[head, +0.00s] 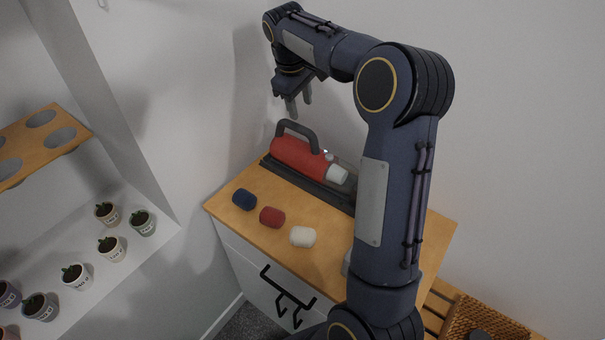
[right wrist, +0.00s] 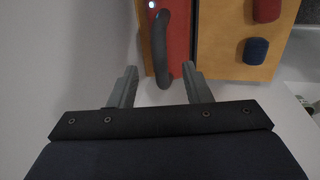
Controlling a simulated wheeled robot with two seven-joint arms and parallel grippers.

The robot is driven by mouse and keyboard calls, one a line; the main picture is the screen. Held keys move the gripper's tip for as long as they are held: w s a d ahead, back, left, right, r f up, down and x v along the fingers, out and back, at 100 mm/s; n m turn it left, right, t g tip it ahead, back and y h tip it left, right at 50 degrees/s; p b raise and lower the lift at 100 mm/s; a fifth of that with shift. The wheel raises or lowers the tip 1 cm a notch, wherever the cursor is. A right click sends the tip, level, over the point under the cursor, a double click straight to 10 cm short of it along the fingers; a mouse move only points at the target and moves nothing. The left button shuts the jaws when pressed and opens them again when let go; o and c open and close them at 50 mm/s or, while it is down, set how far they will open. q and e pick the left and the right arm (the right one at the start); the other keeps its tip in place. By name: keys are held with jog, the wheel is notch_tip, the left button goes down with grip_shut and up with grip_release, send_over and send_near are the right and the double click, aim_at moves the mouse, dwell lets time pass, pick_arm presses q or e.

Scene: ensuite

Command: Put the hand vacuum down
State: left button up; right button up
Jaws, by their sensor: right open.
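The hand vacuum (head: 298,153) has a red body, a dark loop handle and a pale front end. It rests on a dark tray-like base (head: 312,182) at the back of the wooden cabinet top. My right gripper (head: 293,106) is above the vacuum's handle end, open and empty. In the right wrist view the dark handle (right wrist: 160,50) and part of the red body (right wrist: 179,45) show beyond and between the open fingers (right wrist: 158,88), apart from them. My left gripper is not in view.
Blue (head: 244,199), red (head: 271,217) and white (head: 303,237) cylinders lie on the wooden top (head: 230,218) in front of the base. A wall stands close behind. Potted plants (head: 111,248) fill a shelf at left. A wicker basket (head: 485,322) is at lower right.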

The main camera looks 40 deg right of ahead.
jog(key=s+a+r+m+t+y, duration=0.1)
jog(key=s+a+t+y, duration=0.1)
jog(key=s+a, duration=0.5)
jog(key=s+a+r+m+t+y, duration=0.15)
jog(key=s+a, duration=0.25)
jog(key=s, duration=0.5)
jog(key=s+a+f+m+t+y, duration=0.1)
jog(key=s+a+f+m+y, duration=0.1)
jog(key=s+a+f, duration=0.4)
jog(key=s+a, duration=0.4)
jog(key=s, duration=0.2)
jog(key=shift+s+f+y, duration=0.3)
jog(key=shift+f+y, duration=0.05)
jog(key=shift+a+m+t, duration=0.1)
jog(key=shift+m+t, duration=0.15)
